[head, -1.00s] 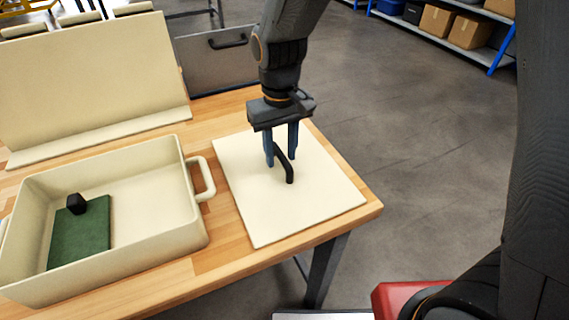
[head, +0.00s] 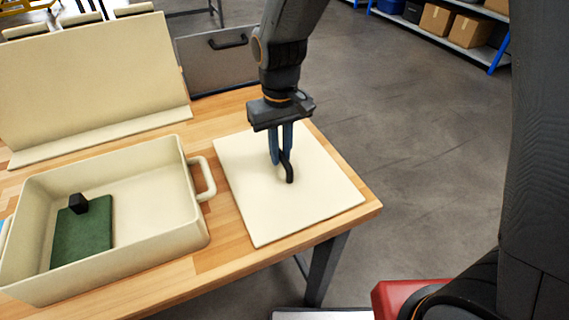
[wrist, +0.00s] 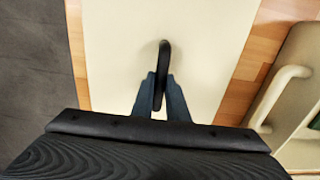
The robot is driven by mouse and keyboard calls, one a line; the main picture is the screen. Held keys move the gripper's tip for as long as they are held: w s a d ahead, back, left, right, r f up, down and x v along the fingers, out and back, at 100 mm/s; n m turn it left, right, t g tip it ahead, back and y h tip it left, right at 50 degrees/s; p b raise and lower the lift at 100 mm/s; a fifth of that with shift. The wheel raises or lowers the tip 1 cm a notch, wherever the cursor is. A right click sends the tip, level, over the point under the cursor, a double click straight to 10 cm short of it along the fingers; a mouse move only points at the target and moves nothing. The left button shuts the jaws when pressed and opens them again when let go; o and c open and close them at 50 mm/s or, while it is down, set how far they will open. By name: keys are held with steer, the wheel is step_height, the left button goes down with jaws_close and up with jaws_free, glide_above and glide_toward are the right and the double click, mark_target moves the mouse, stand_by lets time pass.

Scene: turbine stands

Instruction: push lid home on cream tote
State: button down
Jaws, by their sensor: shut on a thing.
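The cream lid (head: 310,205) lies flat on the wooden table, right of the cream tote. It also shows in the wrist view (wrist: 120,45). A black curved handle (head: 290,174) stands up from its middle. My gripper (head: 281,161) is shut on this handle; the wrist view shows the blue-grey fingers (wrist: 158,95) on either side of the black handle (wrist: 164,55). The cream tote (head: 195,225) stands open at the left, with a loop handle on its right side. A green block with a black knob (head: 82,235) lies inside it.
The wooden table (head: 222,262) ends just right of the lid. A cream upright panel (head: 90,75) stands behind the tote. A grey panel with a black handle (head: 215,65) is beyond the table's back edge. Open floor lies to the right.

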step_height(320, 180, up, 13)
steer(key=p, duration=1)
steer(key=shift+p, duration=0.4)
